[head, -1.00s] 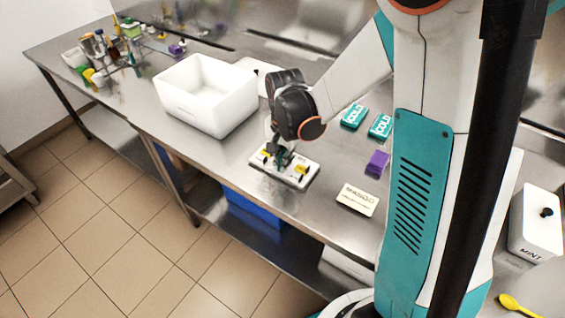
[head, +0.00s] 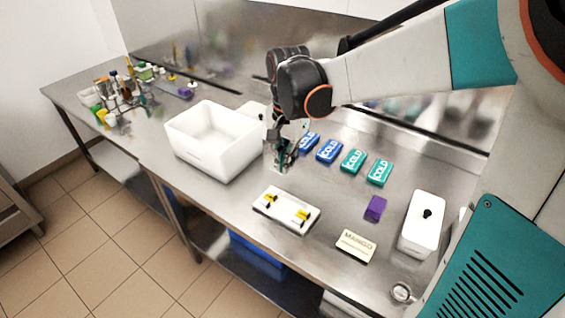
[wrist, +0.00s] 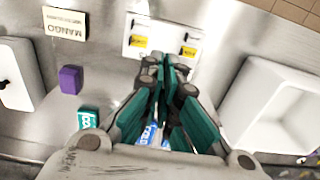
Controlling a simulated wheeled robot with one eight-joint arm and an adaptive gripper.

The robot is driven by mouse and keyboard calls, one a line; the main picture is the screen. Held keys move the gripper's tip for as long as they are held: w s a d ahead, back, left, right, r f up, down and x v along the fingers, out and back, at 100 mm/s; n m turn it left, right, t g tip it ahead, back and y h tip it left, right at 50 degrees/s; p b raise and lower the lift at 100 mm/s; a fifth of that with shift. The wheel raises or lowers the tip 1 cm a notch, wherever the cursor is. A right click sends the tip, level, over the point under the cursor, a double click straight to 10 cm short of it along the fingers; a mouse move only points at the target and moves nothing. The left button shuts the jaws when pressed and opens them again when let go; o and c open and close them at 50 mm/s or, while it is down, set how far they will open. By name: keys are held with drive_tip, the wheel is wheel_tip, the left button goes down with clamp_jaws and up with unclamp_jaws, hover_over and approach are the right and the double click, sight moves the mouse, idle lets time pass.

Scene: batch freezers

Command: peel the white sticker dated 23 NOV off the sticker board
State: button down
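The sticker board (head: 286,210) is a white slab lying flat near the counter's front edge, with two yellow patches and small dark pieces on it. The sticker board also shows at the top of the wrist view (wrist: 128,49), with pale patches by the yellow ones. No date is readable, so I cannot pick out the 23 NOV sticker. My gripper (head: 281,158) is above the counter behind the board, clear of it. In the wrist view my gripper (wrist: 166,66) has its teal fingers close together; whether anything thin is between them is unclear.
A white open bin (head: 214,145) stands left of my gripper. Blue and teal cold packs (head: 352,161) lie behind and to the right. A purple block (head: 375,208), a MANGO card (head: 356,246) and a white lidded container (head: 422,226) are at right. Bare counter surrounds the board.

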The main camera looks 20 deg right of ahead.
drive_tip(key=shift+r+p, duration=0.35)
drive_tip(key=shift+r, duration=0.25)
drive_tip(key=shift+r+p, duration=1.9)
drive_tip(key=shift+r, duration=0.6)
